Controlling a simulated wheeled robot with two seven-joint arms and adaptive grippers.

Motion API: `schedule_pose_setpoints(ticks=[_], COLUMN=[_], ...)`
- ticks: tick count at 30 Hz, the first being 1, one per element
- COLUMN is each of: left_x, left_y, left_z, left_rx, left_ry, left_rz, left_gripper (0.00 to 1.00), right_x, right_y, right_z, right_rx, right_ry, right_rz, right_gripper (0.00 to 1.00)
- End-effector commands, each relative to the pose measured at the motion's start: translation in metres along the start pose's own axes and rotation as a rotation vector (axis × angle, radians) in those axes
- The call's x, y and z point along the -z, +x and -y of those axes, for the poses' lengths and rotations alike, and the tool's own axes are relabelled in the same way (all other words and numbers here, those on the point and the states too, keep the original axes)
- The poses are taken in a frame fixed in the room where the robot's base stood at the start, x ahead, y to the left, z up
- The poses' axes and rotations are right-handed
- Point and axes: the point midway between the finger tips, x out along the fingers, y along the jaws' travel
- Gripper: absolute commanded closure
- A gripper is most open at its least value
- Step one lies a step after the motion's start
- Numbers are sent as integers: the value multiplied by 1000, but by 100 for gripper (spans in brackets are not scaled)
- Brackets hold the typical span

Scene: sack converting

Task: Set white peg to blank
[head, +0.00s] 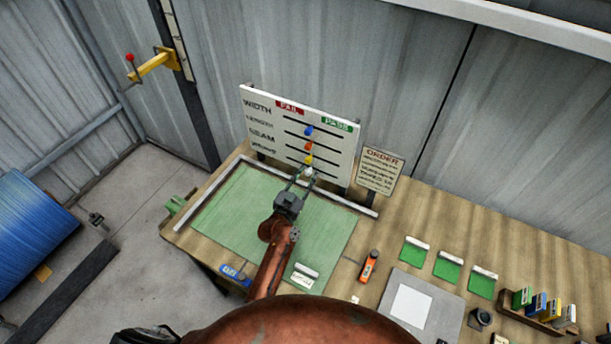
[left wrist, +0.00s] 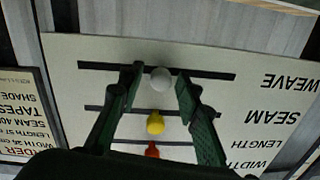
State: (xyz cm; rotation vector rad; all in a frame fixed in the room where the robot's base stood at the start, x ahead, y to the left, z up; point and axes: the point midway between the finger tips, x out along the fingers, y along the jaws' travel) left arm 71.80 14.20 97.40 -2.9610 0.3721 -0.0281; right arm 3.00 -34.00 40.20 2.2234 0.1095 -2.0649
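The white peg (head: 309,172) sits in the lowest slot, the WEAVE row, of the white board (head: 262,130). In the left wrist view, which shows the board upside down, the white peg (left wrist: 160,79) is near the middle of its slot. My left gripper (head: 303,175) is at the board's lower edge. In the left wrist view its two green fingers (left wrist: 160,88) stand on either side of the white peg, with a gap showing on each side. The FAIL label (head: 289,107) is red and the PASS label (head: 337,125) green. My right gripper is not seen.
Blue (head: 309,131), orange (head: 308,146) and yellow (head: 309,160) pegs sit in the rows above, close together. An order sign (head: 380,171) stands right of the board. A green mat (head: 235,215) lies below my left arm. An orange tool (head: 369,266) lies right of it.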

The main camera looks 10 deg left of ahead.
Motion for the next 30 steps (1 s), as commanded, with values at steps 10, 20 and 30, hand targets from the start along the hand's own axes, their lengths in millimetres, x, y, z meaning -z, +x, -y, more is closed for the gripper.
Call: schedule_pose_setpoints(ticks=[10,20,30], left_x=[0,-1,-1], left_y=[-3,-57,-112], left_z=[1,2,1], left_rx=[2,3,1], left_ry=[0,1,1], left_rz=[0,1,1], left_gripper=[64,64,64], right_x=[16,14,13], right_y=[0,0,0], right_z=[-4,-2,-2], right_rx=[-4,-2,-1], right_ry=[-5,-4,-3], right_rz=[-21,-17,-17], right_gripper=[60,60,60])
